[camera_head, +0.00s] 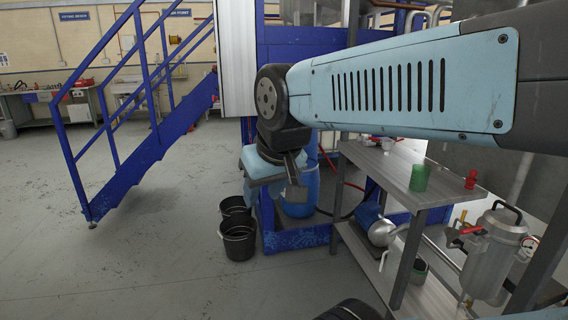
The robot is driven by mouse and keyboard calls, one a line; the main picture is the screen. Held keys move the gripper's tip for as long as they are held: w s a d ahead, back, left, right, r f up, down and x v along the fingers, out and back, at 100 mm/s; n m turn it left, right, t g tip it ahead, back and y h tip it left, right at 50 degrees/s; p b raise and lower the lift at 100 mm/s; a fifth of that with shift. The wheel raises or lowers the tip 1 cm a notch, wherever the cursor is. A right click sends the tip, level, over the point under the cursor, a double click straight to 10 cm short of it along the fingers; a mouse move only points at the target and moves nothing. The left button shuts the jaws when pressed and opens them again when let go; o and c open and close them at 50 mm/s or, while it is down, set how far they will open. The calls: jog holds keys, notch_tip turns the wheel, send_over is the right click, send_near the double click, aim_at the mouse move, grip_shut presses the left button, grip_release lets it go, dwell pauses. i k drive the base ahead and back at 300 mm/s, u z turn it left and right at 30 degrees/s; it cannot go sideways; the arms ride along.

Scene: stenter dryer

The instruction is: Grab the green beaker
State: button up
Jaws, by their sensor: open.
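The green beaker (419,178) stands upright on the upper shelf of a grey metal bench (441,192), at the right of the head view. My gripper (276,190) hangs at the end of my arm, left of the bench and apart from the beaker. It points downward in front of the blue machine frame, open and empty. Part of its jaws is hard to make out against the blue behind it.
A small red object (471,179) stands right of the beaker. A metal pressure pot (494,252) stands at right. Black buckets (238,241) sit below my gripper. Floor at left is clear up to blue stairs (172,132).

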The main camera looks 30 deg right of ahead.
aim_at(418, 182)
jog(key=u, duration=0.05)
jog(key=i, duration=1.85)
jog(key=z, duration=2.65)
jog(key=i, duration=0.55)
jog(key=u, duration=0.2)
jog(key=k, duration=0.55)
jog(key=z, duration=0.1)
